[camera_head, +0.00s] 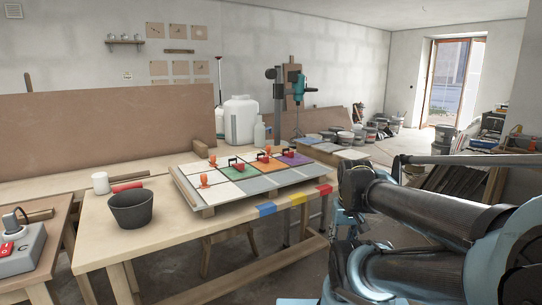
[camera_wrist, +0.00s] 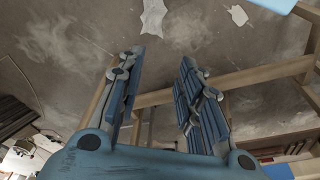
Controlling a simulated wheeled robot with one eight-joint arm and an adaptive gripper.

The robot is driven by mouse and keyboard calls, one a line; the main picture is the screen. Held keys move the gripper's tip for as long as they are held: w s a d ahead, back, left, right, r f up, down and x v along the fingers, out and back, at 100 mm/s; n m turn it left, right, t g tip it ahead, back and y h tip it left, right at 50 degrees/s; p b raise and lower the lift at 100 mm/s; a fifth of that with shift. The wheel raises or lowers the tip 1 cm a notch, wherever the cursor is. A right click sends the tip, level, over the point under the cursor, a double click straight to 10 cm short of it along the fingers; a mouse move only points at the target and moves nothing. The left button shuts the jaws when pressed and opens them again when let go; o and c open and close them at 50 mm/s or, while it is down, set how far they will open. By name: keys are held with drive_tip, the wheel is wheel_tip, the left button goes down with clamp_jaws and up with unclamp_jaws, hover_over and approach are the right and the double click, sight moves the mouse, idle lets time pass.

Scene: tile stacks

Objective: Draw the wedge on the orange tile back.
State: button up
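The orange tile (camera_head: 272,164) lies among white, green, purple and grey tiles on a tilted board on the workbench in the head view. A small red wedge (camera_head: 263,157) appears to stand on the orange tile; its exact seat is too small to tell. Similar red and orange pieces stand on or between neighbouring tiles, such as one on the green tile (camera_head: 239,168) and one on the purple tile (camera_head: 294,160). My gripper (camera_wrist: 160,62) is open and empty in the wrist view, over bare floor, away from the tiles. The head view does not clearly show its fingers.
A dark bucket (camera_head: 131,210), a white-headed mallet (camera_head: 101,184) and a red-handled tool (camera_head: 128,187) are on the bench left of the board. White jugs (camera_head: 241,120) stand behind it. Blue, yellow and red marks (camera_head: 298,199) line the front edge. My arm occupies the right.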

drive_tip(key=shift+o, duration=0.3)
drive_tip(key=shift+w+a, duration=0.2)
drive_tip(key=shift+a, duration=0.15)
drive_tip(key=shift+o, duration=0.5)
drive_tip(key=shift+s+r, duration=0.2)
wheel_tip(320, 180, up, 30)
drive_tip(key=n+t+y, duration=0.2)
drive_tip(key=n+y, duration=0.1)
drive_tip(key=n, duration=0.4)
hover_over(267, 157)
drive_tip(key=s+d, duration=0.4)
drive_tip(key=s, duration=0.2)
drive_tip(key=shift+g, duration=0.3)
drive_tip(key=x, duration=1.7)
drive_tip(key=shift+w+d, duration=0.15)
drive_tip(key=shift+d, duration=0.15)
clamp_jaws()
